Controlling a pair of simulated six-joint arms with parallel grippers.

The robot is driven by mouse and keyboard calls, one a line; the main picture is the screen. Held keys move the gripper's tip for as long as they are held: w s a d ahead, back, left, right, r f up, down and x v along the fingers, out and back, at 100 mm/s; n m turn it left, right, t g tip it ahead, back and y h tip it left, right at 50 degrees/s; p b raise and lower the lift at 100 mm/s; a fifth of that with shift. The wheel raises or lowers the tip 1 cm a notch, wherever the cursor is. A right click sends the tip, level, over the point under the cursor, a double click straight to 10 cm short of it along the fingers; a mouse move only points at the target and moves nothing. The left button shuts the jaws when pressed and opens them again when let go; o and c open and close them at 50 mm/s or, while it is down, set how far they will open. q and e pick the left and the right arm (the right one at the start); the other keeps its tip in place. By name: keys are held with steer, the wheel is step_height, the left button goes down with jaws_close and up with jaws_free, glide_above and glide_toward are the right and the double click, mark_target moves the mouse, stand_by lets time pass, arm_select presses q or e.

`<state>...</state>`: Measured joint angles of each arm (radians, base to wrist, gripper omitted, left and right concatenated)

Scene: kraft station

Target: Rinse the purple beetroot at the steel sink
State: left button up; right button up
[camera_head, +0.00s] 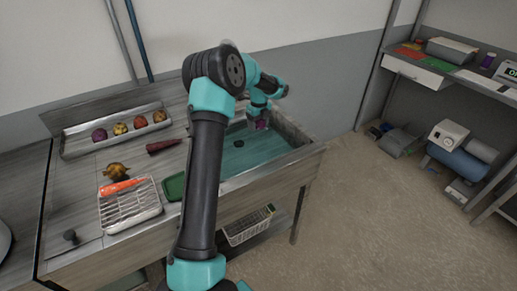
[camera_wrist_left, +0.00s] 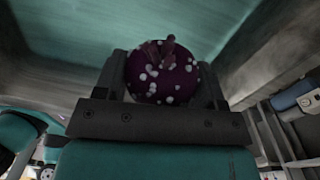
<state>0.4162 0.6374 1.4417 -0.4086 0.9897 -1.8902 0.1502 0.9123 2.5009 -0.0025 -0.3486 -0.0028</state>
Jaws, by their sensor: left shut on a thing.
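My left gripper (camera_head: 260,122) is shut on a purple beetroot (camera_head: 262,124), above the far part of the steel sink (camera_head: 296,158). In the left wrist view, the beetroot (camera_wrist_left: 165,78) sits between the two fingers of the gripper (camera_wrist_left: 163,92). It is dark purple with a short stem stub and many pale spots. I cannot tell whether the spots are dirt or water. The basin (camera_head: 255,160) looks teal inside. My left arm hides part of the sink's left side. My right gripper is not in view.
A long tray (camera_head: 75,143) at the back left holds several round vegetables. A dark red root (camera_head: 163,145), a brownish-yellow vegetable (camera_head: 117,171) and a white rack (camera_head: 128,206) with a carrot (camera_head: 121,186) on it lie on the counter. A green tray (camera_head: 173,187) is beside the basin.

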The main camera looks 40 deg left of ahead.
arm_select(q)
steer(key=shift+r, duration=1.7)
stand_by(1.2)
steer(key=shift+r, duration=2)
